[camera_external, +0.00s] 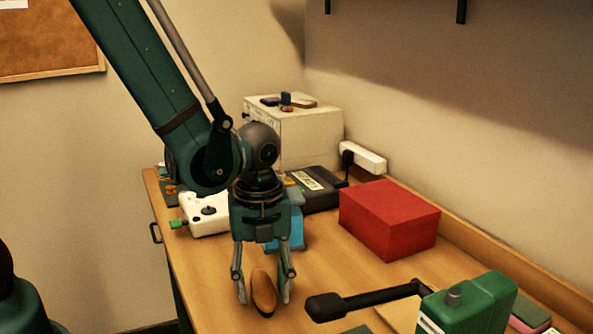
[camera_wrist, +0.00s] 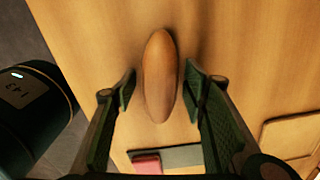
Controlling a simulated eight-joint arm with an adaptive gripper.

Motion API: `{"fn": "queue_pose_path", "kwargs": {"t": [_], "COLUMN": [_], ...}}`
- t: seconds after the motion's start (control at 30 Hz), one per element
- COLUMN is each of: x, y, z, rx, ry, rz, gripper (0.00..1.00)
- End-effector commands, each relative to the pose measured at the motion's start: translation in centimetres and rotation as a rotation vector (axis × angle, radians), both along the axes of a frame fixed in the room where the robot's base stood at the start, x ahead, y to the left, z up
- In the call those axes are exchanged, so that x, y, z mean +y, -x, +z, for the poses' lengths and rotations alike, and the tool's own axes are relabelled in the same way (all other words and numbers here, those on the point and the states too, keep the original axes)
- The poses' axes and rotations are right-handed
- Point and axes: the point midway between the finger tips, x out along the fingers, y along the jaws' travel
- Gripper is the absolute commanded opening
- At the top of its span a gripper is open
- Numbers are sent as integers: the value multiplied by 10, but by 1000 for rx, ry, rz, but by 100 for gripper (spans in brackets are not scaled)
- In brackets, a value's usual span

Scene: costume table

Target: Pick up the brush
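The brush (camera_external: 264,291) shows as a smooth brown oval piece near the table's front left edge. In the wrist view the brush (camera_wrist: 160,72) is long and narrow, and no bristles are visible. My gripper (camera_external: 263,296) points down over it, with one finger on each side. In the wrist view my gripper (camera_wrist: 160,90) is open, and a gap shows between each fingertip and the brush. The fingers straddle its lower half in that view. The underside of the brush is hidden.
A red box (camera_external: 388,222) stands to the right. A green container (camera_external: 470,305) and a black-handled item (camera_external: 365,299) are at front right. A white controller (camera_external: 205,216), a blue item (camera_external: 285,243), a dark device (camera_external: 318,191) and a pale box (camera_external: 305,135) lie behind.

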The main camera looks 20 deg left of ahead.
Motion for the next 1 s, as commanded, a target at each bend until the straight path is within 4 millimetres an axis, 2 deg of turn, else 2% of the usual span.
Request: {"fn": "queue_pose_path", "kwargs": {"t": [0.03, 0.2, 0.67, 1.0], "x": [0, 0, 0, 0], "y": [0, 0, 0, 0], "z": [0, 0, 4, 28], "rx": [0, 0, 0, 0], "ry": [0, 0, 0, 0], "rz": [0, 0, 0, 0], "gripper": [35, 15, 15, 15]}}
